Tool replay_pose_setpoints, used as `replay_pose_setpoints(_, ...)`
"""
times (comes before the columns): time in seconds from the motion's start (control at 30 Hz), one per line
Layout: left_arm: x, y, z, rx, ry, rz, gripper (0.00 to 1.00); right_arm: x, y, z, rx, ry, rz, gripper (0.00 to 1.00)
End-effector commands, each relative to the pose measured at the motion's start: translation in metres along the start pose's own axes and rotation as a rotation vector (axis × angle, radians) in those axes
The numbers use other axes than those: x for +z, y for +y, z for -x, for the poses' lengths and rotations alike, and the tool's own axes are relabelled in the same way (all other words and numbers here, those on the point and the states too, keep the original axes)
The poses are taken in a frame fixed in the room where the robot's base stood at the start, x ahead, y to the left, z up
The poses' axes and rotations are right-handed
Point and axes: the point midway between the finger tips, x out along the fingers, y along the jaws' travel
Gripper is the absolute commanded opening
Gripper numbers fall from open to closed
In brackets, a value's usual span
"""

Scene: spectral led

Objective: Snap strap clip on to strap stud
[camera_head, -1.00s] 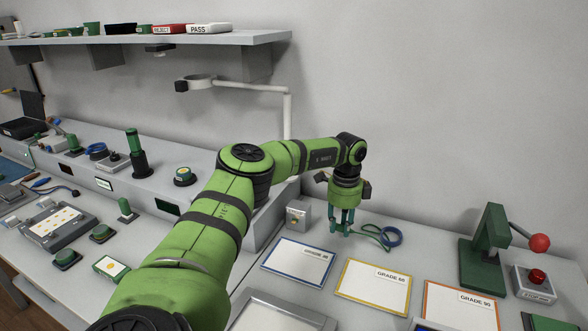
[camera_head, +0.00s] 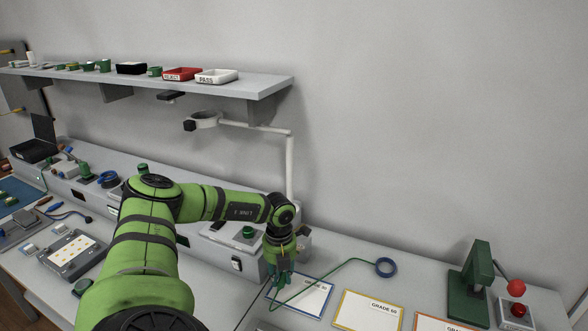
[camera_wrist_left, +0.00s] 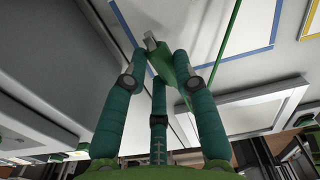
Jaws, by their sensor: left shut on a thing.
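My left gripper (camera_head: 280,279) is shut on a green strap clip with a grey tip, clear between the fingers in the left wrist view (camera_wrist_left: 163,62). It holds the clip at the left edge of the blue-framed card. A thin green strap (camera_head: 335,269) runs from the gripper up and right to a blue ring (camera_head: 386,275). A small grey block (camera_head: 304,243), perhaps the one bearing the strap stud, is mostly hidden behind my left wrist. The stud itself cannot be made out. My right gripper is not in view.
The yellow-framed GRADE card (camera_head: 367,314) lies right of the blue-framed card (camera_head: 312,297). A green press (camera_head: 469,290) and a red-button box (camera_head: 516,313) stand at the right. A grey raised console (camera_head: 225,255) borders the left. A lamp arm (camera_head: 290,170) rises behind.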

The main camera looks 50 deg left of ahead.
Motion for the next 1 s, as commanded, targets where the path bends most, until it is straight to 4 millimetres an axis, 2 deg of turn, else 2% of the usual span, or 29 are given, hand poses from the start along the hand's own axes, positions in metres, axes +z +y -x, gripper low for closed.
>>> replay_pose_setpoints(0.2, -0.008, 0.01, 0.0, -0.001, -0.001, -0.112, 0.0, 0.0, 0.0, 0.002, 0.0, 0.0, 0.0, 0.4)
replay_pose_setpoints(0.57, -0.008, 0.011, -0.001, -0.001, -0.001, -0.122, 0.0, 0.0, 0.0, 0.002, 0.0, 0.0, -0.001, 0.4)
replay_pose_setpoints(1.0, 0.017, 0.007, -0.002, 0.0, -0.002, -0.12, 0.0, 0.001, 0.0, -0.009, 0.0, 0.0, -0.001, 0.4)
